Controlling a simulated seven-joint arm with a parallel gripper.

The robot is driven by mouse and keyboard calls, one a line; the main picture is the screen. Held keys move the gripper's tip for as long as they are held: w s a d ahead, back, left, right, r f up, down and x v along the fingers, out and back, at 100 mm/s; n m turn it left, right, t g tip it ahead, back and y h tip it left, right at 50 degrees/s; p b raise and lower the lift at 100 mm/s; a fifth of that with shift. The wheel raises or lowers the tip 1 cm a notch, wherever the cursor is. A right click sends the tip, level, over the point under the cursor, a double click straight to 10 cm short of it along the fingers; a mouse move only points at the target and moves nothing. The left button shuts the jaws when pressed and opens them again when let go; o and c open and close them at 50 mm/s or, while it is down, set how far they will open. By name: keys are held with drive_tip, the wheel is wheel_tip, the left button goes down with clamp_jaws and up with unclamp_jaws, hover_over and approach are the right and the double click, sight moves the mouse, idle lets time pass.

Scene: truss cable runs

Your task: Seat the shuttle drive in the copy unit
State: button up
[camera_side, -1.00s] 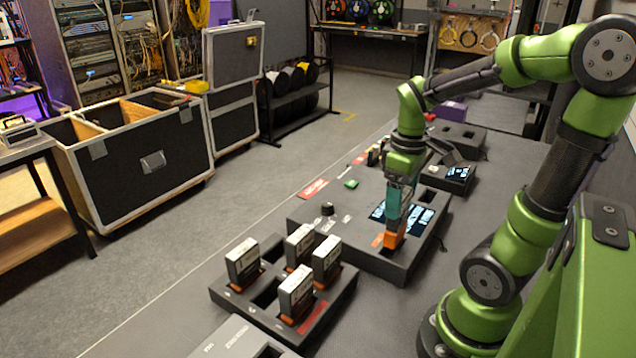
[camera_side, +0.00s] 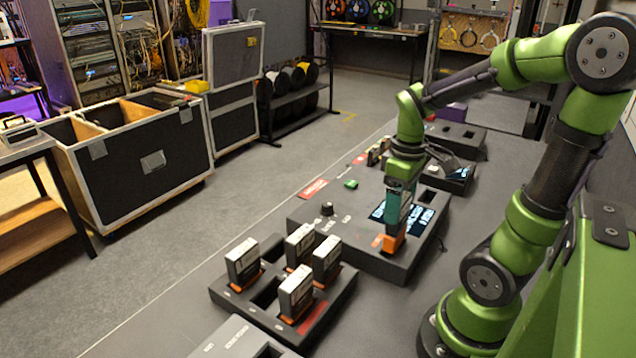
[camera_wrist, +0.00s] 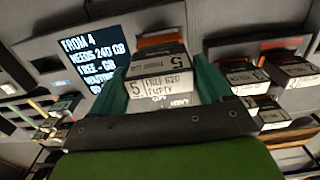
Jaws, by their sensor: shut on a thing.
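My gripper (camera_side: 393,222) has teal fingers and is shut on a drive (camera_wrist: 158,78) with an orange end; its white label reads 5, FREE 620, EMPTY. In the side view the drive's orange end (camera_side: 391,243) is low over the right front part of the dark copy unit (camera_side: 385,268). I cannot tell whether it is in a slot or just above. The copy unit's lit screen (camera_wrist: 92,62) in the wrist view shows FROM 4, NEEDS 240 GB; in the side view my gripper partly covers the screen (camera_side: 424,217).
A dark rack (camera_side: 258,312) holding several upright drives (camera_side: 296,291) stands nearer the camera, left of the copy unit. A black knob (camera_side: 327,209) and a green piece (camera_side: 351,184) are on the unit's far left part. Another dark device (camera_side: 450,175) stands behind.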

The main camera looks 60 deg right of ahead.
drive_tip(key=shift+f, duration=2.15)
idle(2.0)
drive_tip(key=o, duration=1.6)
drive_tip(key=shift+r, duration=3.75)
